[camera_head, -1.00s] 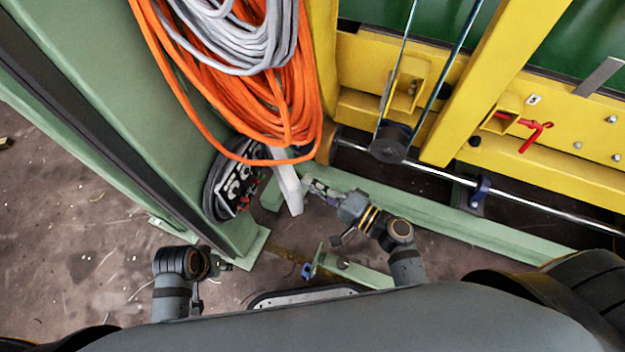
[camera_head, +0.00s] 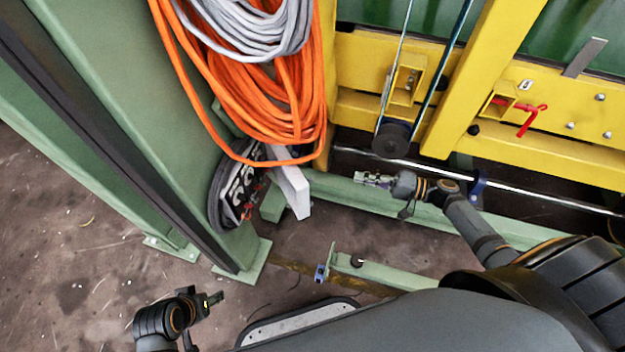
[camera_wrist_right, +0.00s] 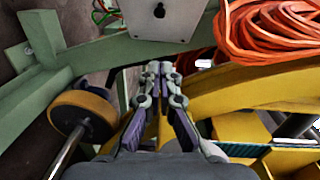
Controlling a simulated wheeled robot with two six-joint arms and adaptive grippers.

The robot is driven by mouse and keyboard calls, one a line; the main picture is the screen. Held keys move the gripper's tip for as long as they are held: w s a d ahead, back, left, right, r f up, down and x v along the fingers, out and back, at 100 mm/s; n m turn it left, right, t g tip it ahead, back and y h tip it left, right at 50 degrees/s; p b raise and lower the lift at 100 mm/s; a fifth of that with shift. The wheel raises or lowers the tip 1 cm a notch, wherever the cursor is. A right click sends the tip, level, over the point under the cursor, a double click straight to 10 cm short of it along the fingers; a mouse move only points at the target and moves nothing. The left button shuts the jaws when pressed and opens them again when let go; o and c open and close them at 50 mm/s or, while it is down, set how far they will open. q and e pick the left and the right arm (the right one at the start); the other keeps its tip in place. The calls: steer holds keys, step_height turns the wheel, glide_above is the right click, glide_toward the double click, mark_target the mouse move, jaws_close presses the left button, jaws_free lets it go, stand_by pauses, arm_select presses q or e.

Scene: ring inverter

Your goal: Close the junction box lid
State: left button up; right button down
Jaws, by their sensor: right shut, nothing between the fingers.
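The junction box (camera_head: 238,192) is a dark box with a panel of connectors, on the green column left of centre in the head view. Its pale grey lid (camera_head: 292,188) stands open, swung out to the right of the box. My right gripper (camera_head: 360,179) is shut and empty, to the right of the lid and apart from it. In the right wrist view its fingertips (camera_wrist_right: 160,70) are together, and a pale panel with a keyhole slot (camera_wrist_right: 160,18), seemingly the lid, shows above them. My left gripper (camera_head: 216,299) is low on the left, away from the box; its fingers are too small to read.
Orange cable coils (camera_head: 270,110) hang just above the box and lid. A yellow frame (camera_head: 480,120) with a metal shaft (camera_head: 400,163) runs along the right. A green floor beam (camera_head: 340,188) lies below my right gripper. Open floor (camera_head: 300,235) lies below the lid.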

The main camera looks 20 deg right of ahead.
arm_select(q)
steer(key=shift+w+d+f+t+b, duration=0.15)
steer(key=shift+f+t+b, duration=0.1)
steer(key=shift+f+b, duration=0.2)
steer(key=shift+w+d+f+t+b, duration=0.15)
steer(key=shift+f+t+b, duration=0.1)
steer(key=shift+f+b, duration=0.15)
arm_select(e)
steer(key=s+a+x, duration=0.1)
steer(key=s+x, duration=0.1)
steer(key=x, duration=1)
steer(key=shift+a, duration=0.6)
arm_select(q)
steer(key=shift+s, duration=0.1)
